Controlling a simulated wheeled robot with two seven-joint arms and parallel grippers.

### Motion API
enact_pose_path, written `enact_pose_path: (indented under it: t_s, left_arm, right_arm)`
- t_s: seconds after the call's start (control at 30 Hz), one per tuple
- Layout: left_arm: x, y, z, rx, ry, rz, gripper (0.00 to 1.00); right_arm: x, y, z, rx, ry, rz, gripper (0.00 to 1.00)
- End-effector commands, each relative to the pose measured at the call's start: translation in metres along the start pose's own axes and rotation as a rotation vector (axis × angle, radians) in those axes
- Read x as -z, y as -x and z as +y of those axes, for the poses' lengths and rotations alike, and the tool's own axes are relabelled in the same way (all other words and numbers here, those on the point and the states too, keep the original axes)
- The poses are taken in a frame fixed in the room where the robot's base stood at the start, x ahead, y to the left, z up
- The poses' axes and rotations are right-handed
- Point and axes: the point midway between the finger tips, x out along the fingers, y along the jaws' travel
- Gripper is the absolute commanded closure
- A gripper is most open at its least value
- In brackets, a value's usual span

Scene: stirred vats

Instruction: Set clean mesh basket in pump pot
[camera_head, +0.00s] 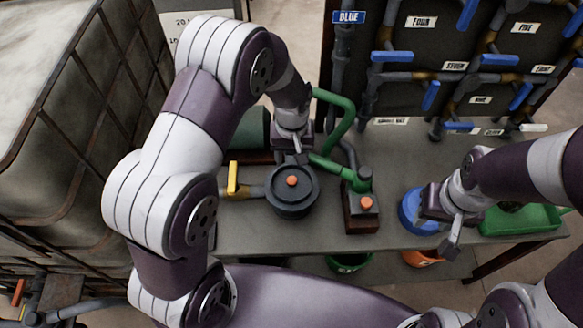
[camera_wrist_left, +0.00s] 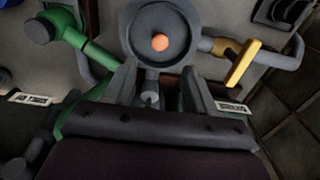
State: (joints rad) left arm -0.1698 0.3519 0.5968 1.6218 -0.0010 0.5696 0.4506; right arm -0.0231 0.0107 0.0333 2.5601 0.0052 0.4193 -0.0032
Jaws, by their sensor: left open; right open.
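The dark round pump pot (camera_head: 292,203) stands on the grey bench with its lid on. The lid has an orange knob (camera_head: 292,181), which also shows in the left wrist view (camera_wrist_left: 160,42). My left gripper (camera_head: 297,156) is open and empty at the pot's far side; in the left wrist view its fingers (camera_wrist_left: 158,72) spread just short of the lid. My right gripper (camera_head: 446,226) is open, over the bench's right part, in front of a blue bucket (camera_head: 408,212). I cannot make out a mesh basket clearly; a dark thing in the green tray (camera_head: 545,217) is partly hidden.
A yellow-handled valve (camera_head: 232,178) is left of the pot. Green pipe (camera_head: 345,115) and a small pump box (camera_head: 362,215) with an orange knob stand to its right. A caged tank (camera_head: 60,130) fills the left. Green and orange buckets (camera_head: 424,258) sit below the bench.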

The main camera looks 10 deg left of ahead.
Motion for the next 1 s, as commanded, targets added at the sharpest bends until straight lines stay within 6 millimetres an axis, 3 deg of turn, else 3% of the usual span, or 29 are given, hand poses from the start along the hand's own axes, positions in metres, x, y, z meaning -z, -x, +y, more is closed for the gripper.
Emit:
enact_pose_path:
  t_s: [0.07, 0.17, 0.3, 0.4, 0.53, 1.0]
  left_arm:
    - [-0.002, 0.011, -0.004, -0.002, -0.01, 0.005, 0.45]
    - [-0.019, 0.042, -0.024, -0.012, -0.067, 0.029, 0.45]
    - [-0.067, 0.083, -0.064, -0.023, -0.193, 0.081, 0.45]
    - [-0.098, 0.095, -0.084, -0.023, -0.262, 0.108, 0.45]
    - [-0.116, 0.099, -0.094, -0.021, -0.301, 0.119, 0.45]
    - [-0.117, 0.098, -0.094, -0.02, -0.302, 0.116, 0.45]
  right_arm:
    - [0.0, -0.001, 0.0, 0.0, 0.0, 0.0, 0.57]
    - [0.0, -0.001, 0.0, 0.0, 0.0, 0.0, 0.57]
    - [0.0, -0.001, 0.0, 0.0, 0.0, 0.0, 0.57]
    - [0.0, -0.001, 0.0, 0.0, 0.0, 0.0, 0.57]
    - [0.0, -0.001, 0.0, 0.0, 0.0, 0.0, 0.57]
    - [0.0, -0.001, 0.0, 0.0, 0.0, 0.0, 0.57]
